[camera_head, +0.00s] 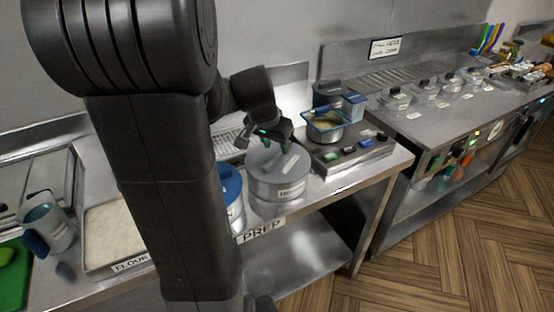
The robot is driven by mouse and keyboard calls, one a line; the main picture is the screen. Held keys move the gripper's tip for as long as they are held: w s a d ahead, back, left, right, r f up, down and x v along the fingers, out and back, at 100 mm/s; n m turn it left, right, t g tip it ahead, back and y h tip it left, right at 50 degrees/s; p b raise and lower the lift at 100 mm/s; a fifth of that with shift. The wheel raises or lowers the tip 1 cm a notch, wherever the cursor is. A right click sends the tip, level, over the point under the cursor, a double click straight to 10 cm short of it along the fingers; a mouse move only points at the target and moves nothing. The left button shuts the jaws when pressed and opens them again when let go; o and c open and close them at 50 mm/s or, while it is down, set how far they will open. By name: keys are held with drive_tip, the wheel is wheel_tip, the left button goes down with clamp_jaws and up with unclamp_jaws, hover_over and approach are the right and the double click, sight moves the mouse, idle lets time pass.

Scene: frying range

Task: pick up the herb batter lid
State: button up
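A large grey metal pot (277,188) stands on the prep table with a round grey lid (268,163) on it. The lid has a raised bar handle (290,164). The pot's label is too small to read, so I cannot tell whether this is the herb batter lid. My gripper (267,143) is over the back part of this lid, pointing down. Its fingers look apart, with nothing seen between them. I cannot tell whether they touch the lid. A second container with a blue lid (229,181) stands to the left, partly hidden by my arm.

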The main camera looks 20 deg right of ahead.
sight(277, 153)
drive_tip(key=shift+x, duration=2)
drive_tip(key=shift+w+a+f, duration=0.1)
drive_tip(key=shift+w+a, duration=0.05)
clamp_jaws()
